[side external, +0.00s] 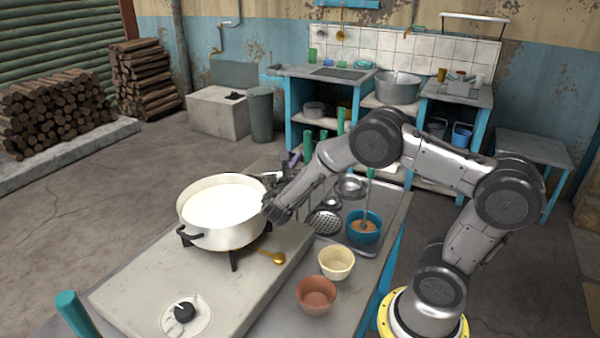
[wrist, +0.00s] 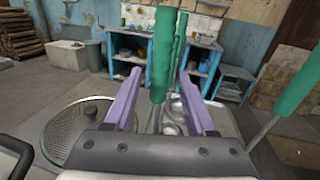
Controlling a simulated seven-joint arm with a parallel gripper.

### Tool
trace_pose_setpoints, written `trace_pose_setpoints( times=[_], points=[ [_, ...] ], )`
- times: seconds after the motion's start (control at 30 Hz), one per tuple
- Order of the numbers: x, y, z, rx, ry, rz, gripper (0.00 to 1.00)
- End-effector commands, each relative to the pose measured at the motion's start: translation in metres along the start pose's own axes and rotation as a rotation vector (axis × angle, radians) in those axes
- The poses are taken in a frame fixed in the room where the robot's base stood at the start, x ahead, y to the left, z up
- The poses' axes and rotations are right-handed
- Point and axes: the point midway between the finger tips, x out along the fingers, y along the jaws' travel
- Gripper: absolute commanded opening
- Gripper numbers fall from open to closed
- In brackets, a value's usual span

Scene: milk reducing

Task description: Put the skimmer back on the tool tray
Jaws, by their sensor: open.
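A skimmer with a round perforated head (side external: 327,222) lies at the left side of the metal tool tray (side external: 398,214), among other metal tools. Which handle belongs to it is unclear. My gripper (side external: 291,164) is beside the white pot, left of the tray, its purple fingers partly hidden. In the wrist view my gripper (wrist: 165,95) is open, and a green handle (wrist: 163,55) with a metal shaft stands upright between or just beyond the fingers. I cannot tell whether they touch it. A round mesh-like disc (wrist: 70,135) lies at the left there.
A wide pot (side external: 222,205) of milk stands on the stove at the left. A blue pot (side external: 363,228) with a green-handled tool (side external: 370,172) stands on the tray.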

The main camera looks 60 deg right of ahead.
Motion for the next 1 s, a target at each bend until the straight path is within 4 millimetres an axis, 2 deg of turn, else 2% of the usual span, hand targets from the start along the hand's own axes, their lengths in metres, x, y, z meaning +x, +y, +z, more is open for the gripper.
trace_pose_setpoints(
  times=[0.1,0.3,0.5,0.63,0.77,0.83,1.0],
  points=[
    [-0.028,0.002,0.000,0.000,0.000,0.008,0.56],
    [-0.064,0.001,0.000,-0.002,0.000,0.006,0.56],
    [-0.082,0.000,0.000,0.001,0.001,0.001,0.56],
    [-0.083,-0.006,0.005,0.039,0.037,-0.026,0.56],
    [-0.081,-0.031,0.020,0.182,0.170,-0.124,0.56],
    [-0.085,-0.054,0.029,0.319,0.291,-0.209,0.56],
    [-0.117,-0.108,0.040,0.700,0.606,-0.426,0.56]
  ],
)
